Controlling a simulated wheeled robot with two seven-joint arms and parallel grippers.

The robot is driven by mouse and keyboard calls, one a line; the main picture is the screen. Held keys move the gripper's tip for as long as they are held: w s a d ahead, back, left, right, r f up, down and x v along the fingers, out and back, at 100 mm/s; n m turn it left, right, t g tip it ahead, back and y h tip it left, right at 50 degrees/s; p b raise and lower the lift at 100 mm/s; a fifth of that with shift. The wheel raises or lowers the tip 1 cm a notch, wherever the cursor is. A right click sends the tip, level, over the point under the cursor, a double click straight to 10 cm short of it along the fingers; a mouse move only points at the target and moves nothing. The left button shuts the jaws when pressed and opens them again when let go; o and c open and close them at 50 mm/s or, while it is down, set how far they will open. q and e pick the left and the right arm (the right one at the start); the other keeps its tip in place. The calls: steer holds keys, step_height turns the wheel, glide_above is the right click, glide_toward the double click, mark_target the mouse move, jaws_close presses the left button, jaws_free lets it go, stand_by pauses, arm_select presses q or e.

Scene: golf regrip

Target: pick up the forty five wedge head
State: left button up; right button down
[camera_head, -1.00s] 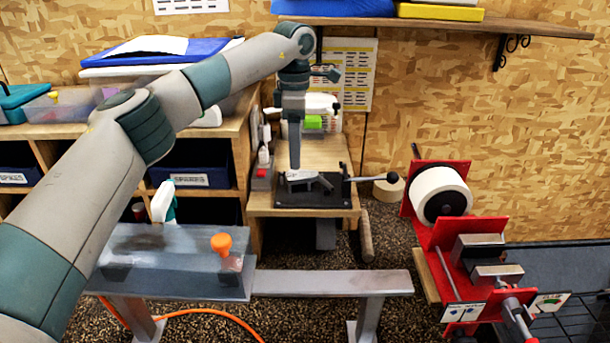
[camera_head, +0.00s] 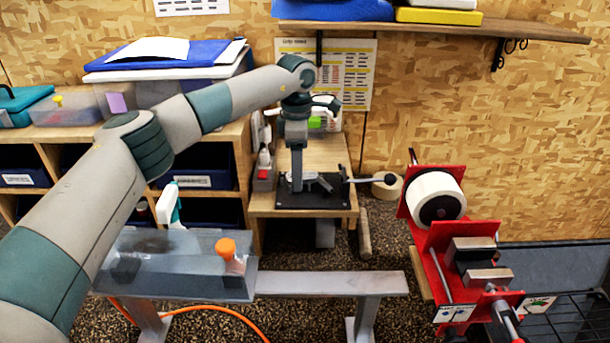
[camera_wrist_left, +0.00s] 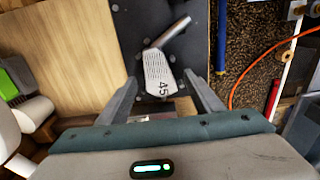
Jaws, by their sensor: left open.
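The forty five wedge head (camera_wrist_left: 158,72) shows in the left wrist view, a silver head marked "45" with a short hosel pointing up and right. It lies on a dark plate (camera_wrist_left: 135,22) on the wooden bench. My left gripper (camera_wrist_left: 162,88) is open, with one finger on each side of the head's lower part and a gap on both sides. In the head view my left gripper (camera_head: 297,188) points down over the dark plate (camera_head: 325,200), and the head is mostly hidden behind it. My right gripper is not in view.
A lever with a black knob (camera_head: 390,179) sticks out to the right of the plate. Bottles (camera_head: 264,160) stand at the bench's left edge. A red machine with a white roll (camera_head: 437,196) stands at the right. A grey metal stand (camera_head: 330,284) is in front.

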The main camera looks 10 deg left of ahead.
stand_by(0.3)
arm_select(q)
steer(key=c, duration=1.1)
steer(key=shift+c, duration=0.2)
steer(key=shift+r, duration=0.1)
steer(key=shift+w+r+b, duration=0.1)
steer(key=shift+r+b, duration=0.35)
steer(key=shift+r, duration=0.05)
step_height(320, 180, up, 9)
steer(key=b, duration=0.3)
